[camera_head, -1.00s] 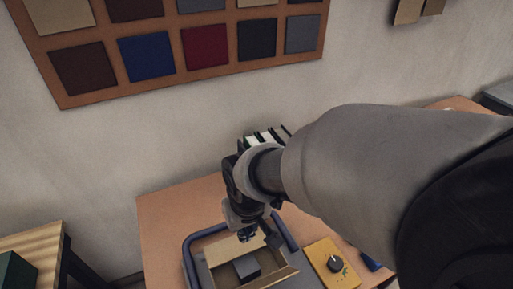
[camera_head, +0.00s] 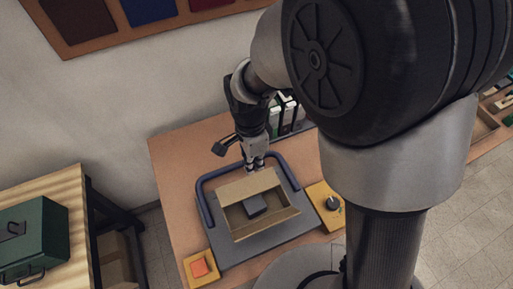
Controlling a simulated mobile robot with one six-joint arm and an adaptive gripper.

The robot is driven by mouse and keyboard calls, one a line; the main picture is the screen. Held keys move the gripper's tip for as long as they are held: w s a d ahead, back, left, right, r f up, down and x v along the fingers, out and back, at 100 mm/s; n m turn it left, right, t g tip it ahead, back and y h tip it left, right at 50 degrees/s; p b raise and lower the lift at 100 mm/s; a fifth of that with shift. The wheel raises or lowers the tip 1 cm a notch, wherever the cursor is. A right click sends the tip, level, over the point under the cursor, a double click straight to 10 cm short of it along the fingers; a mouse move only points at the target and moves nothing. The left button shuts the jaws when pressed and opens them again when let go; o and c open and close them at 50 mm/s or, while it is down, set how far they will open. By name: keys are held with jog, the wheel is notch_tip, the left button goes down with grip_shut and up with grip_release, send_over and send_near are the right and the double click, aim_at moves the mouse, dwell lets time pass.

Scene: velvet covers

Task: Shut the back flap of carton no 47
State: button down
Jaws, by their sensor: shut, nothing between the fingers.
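The carton (camera_head: 288,214) is a small open cardboard box on a grey plate, with a dark grey block (camera_head: 254,205) inside. No number is readable on it. Its back flap (camera_head: 247,186) is a lighter tan panel along the far side, standing up and open. My gripper (camera_head: 254,166) is shut and empty, pointing down just behind the top edge of the back flap. Whether the fingertips touch the flap cannot be told.
A blue tubular rail (camera_head: 205,187) curves around the back and sides of the grey plate (camera_head: 226,247). A yellow knob box (camera_head: 325,194) stands right, and a yellow box with an orange button (camera_head: 199,267) front left. Binders (camera_head: 287,112) stand behind.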

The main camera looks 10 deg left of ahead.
aim_at(256, 193)
jog(key=f+b, duration=0.1)
jog(key=f, duration=0.8)
jog(key=s+f+b, duration=0.1)
jog(key=f, duration=0.3)
jog(key=shift+s+d+f+b, duration=0.1)
jog(key=shift+d+f+b, duration=0.15)
jog(key=shift+d+b, duration=0.1)
